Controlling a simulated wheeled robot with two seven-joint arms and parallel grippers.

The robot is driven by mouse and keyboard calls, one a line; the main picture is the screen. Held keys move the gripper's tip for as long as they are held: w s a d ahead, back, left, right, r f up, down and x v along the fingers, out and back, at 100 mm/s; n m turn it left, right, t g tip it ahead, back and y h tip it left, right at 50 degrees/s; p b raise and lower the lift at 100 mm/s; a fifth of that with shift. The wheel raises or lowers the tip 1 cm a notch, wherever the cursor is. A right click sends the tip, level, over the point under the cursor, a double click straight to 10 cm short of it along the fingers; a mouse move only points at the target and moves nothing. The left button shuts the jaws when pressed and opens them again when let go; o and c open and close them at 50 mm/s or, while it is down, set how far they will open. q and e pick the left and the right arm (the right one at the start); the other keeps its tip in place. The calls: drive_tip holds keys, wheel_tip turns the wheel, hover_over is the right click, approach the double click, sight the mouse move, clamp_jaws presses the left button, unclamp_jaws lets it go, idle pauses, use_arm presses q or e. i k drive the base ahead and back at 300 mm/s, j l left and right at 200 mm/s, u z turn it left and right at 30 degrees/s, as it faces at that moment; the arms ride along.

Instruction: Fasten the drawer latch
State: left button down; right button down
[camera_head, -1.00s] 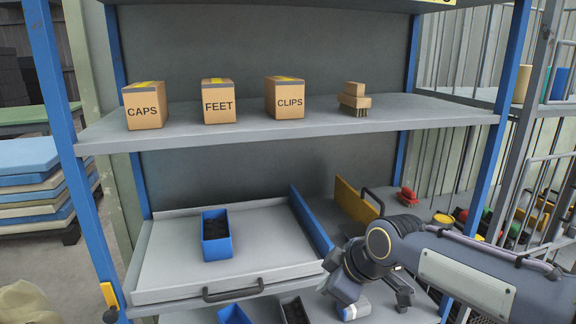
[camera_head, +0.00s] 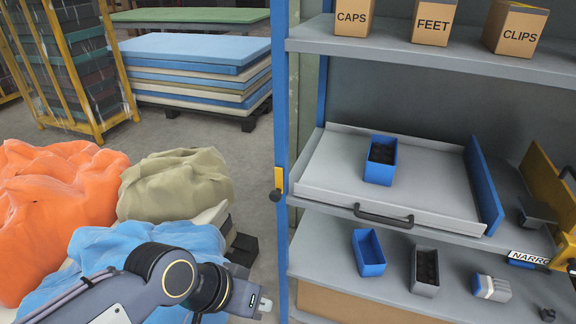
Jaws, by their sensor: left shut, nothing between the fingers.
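The grey drawer tray (camera_head: 325,172) sits on the middle shelf of the rack, with a dark handle (camera_head: 384,216) on its front. A blue bin (camera_head: 380,160) with dark contents stands in it. A yellow latch piece (camera_head: 279,179) with a black knob (camera_head: 276,196) is on the blue front post, at the drawer's left front corner. It stands upright along the post; I cannot tell whether it engages the drawer. My left gripper (camera_head: 264,305) is shut and empty, below and slightly left of the latch, apart from it. My right gripper is out of view.
Orange (camera_head: 55,215), olive (camera_head: 175,185) and blue (camera_head: 150,245) bundles lie at the left, around my left arm. A stack of mats (camera_head: 195,70) stands behind. The lower shelf holds a blue bin (camera_head: 369,255) and a grey bin (camera_head: 425,270). Boxes stand on the upper shelf.

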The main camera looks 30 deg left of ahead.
sight(275, 196)
drive_tip(key=u, duration=1.1)
drive_tip(key=i+j+z, duration=0.1)
drive_tip(key=i, duration=0.3)
drive_tip(key=i+j+z, duration=0.1)
drive_tip(key=i+j, duration=0.25)
